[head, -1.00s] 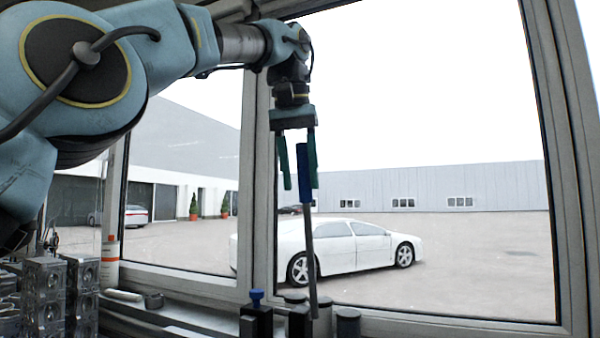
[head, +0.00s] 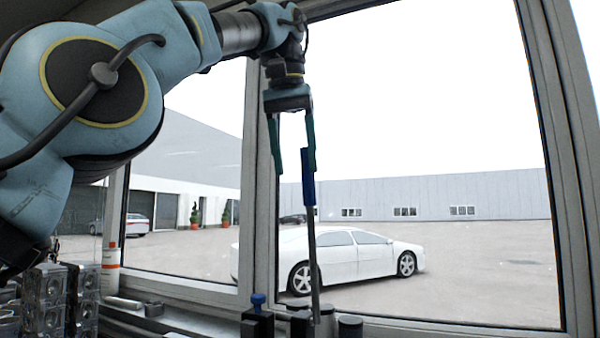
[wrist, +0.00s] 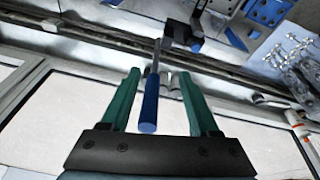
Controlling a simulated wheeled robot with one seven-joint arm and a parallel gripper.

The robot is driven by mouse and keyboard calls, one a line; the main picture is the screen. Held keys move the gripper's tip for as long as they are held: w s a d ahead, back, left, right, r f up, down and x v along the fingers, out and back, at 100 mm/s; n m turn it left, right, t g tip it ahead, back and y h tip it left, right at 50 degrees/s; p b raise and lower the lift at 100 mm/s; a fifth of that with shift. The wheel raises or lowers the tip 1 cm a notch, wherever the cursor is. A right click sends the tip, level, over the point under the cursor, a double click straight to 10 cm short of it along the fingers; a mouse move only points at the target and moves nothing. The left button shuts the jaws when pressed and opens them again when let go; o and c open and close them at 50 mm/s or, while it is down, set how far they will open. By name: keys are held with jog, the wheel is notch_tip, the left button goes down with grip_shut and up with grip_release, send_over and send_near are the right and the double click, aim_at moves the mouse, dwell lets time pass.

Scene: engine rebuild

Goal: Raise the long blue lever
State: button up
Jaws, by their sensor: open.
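The long blue lever (head: 308,185) stands nearly upright in the head view. It has a blue handle at the top and a thin grey rod running down to a dark base by the window sill. My gripper (head: 294,172) is above it, pointing down, with its green fingers apart. In the head view the right finger overlaps the top of the handle; I cannot tell whether they touch. In the wrist view the blue handle (wrist: 149,107) lies between the open fingers of my gripper (wrist: 157,85), with space on both sides.
A short blue-topped knob (head: 258,300) on a black block stands left of the lever's foot. Dark cylinders (head: 350,327) stand to its right. Metal engine blocks (head: 45,300) are at the lower left. The window frame (head: 262,200) rises close behind the arm.

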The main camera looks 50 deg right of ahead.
jog(key=s+a+b, duration=0.2)
jog(key=a+b, duration=0.2)
jog(key=a, duration=0.5)
jog(key=shift+s+a+b, duration=0.3)
jog(key=shift+s, duration=0.05)
